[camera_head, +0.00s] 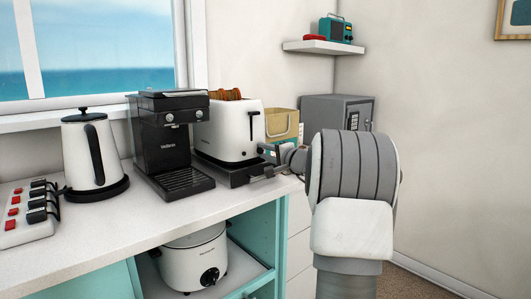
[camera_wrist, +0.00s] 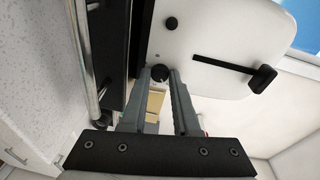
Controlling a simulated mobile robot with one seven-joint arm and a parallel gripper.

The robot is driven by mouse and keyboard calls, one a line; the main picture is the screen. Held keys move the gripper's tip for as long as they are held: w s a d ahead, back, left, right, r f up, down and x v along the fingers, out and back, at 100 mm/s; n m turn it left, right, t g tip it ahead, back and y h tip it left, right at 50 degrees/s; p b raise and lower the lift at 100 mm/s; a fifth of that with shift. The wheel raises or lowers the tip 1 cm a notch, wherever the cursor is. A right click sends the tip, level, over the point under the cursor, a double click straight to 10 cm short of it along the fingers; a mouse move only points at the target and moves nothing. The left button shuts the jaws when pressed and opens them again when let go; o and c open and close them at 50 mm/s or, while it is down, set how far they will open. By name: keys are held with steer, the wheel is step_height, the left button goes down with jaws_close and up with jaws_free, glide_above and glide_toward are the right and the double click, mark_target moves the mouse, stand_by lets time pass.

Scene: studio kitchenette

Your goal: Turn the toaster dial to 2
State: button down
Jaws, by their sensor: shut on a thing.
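The white toaster (camera_head: 226,132) stands on the counter with browned toast (camera_head: 226,94) sticking out of its top. In the wrist view its white end face (camera_wrist: 215,35) shows a small round button, a black lever (camera_wrist: 262,78) in a slot and, at the lower edge, the black dial (camera_wrist: 159,72). My gripper (camera_wrist: 160,76) has its two fingertips on either side of the dial, closed on it. In the head view my gripper (camera_head: 262,172) reaches the toaster's lower right end from the right. The dial's marks and setting cannot be read.
A black coffee machine (camera_head: 168,135) stands close left of the toaster, with a kettle (camera_head: 88,150) and a power strip (camera_head: 28,212) further left. A tan box (camera_head: 282,124) and a grey safe (camera_head: 338,112) stand behind my gripper. A white cooker (camera_head: 194,262) sits on the shelf below.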

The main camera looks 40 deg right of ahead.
steer(key=c, duration=0.7)
jaws_free()
steer(key=shift+o, duration=0.2)
steer(key=s+r+p, duration=0.1)
steer(key=s+p, duration=0.1)
steer(key=s, duration=1.5)
steer(key=shift+s+a+r, duration=0.15)
steer(key=shift+s+a, duration=0.05)
steer(key=shift+a, duration=0.2)
